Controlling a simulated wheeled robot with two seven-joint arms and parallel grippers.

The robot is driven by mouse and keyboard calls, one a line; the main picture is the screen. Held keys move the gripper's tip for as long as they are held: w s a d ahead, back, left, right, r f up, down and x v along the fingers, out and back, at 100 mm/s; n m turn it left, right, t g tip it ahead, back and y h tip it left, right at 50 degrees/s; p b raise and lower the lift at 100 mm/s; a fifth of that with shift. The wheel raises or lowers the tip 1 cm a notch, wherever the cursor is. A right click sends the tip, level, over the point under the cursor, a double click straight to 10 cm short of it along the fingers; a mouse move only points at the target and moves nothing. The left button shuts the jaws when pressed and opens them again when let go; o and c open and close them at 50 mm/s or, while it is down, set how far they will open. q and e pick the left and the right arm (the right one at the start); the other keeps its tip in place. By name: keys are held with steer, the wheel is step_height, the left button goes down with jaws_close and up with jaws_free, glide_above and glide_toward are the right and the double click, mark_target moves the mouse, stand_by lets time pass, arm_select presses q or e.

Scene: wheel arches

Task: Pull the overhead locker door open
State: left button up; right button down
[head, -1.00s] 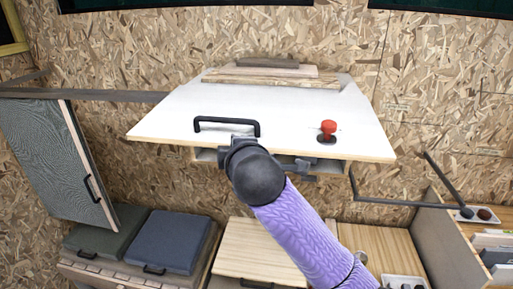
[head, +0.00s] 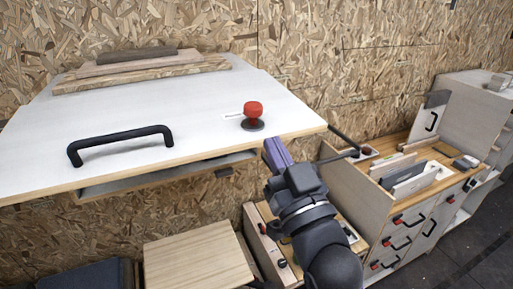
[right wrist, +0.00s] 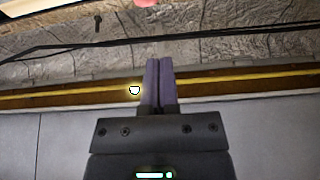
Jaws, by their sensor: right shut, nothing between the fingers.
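The overhead locker door (head: 190,110) is a white panel with a light wood edge, sloping out from the chipboard wall in the head view. It carries a black bar handle (head: 120,140) at its front left and a red knob (head: 253,112) on a black base at its right. Part of the locker body (head: 165,172) shows beneath the front edge. My right gripper (head: 277,153), with purple fingers, is just beyond the door's front right edge, apart from the handle. Its fingers (right wrist: 159,82) are together and empty in the right wrist view. My left gripper is not in view.
Wood planks (head: 140,75) lie at the back of the white panel. At the right, a drawer unit (head: 405,230) has dividers and a dark bar on its top. A wooden lid (head: 195,262) is below the locker. Open floor (head: 465,240) shows at lower right.

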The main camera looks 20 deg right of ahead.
mark_target(257, 141)
steer(key=x, duration=0.6)
steer(key=shift+w+a+r+p, duration=0.2)
steer(key=shift+w+p, duration=0.1)
steer(key=shift+p, duration=0.1)
step_height(257, 141, down, 3)
steer(key=shift+w+d+f, duration=0.1)
steer(key=shift+f, duration=0.1)
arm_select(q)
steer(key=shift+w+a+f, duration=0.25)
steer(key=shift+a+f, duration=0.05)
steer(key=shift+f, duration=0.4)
arm_select(e)
steer(key=shift+f, duration=0.6)
arm_select(q)
steer(key=shift+b, duration=0.3)
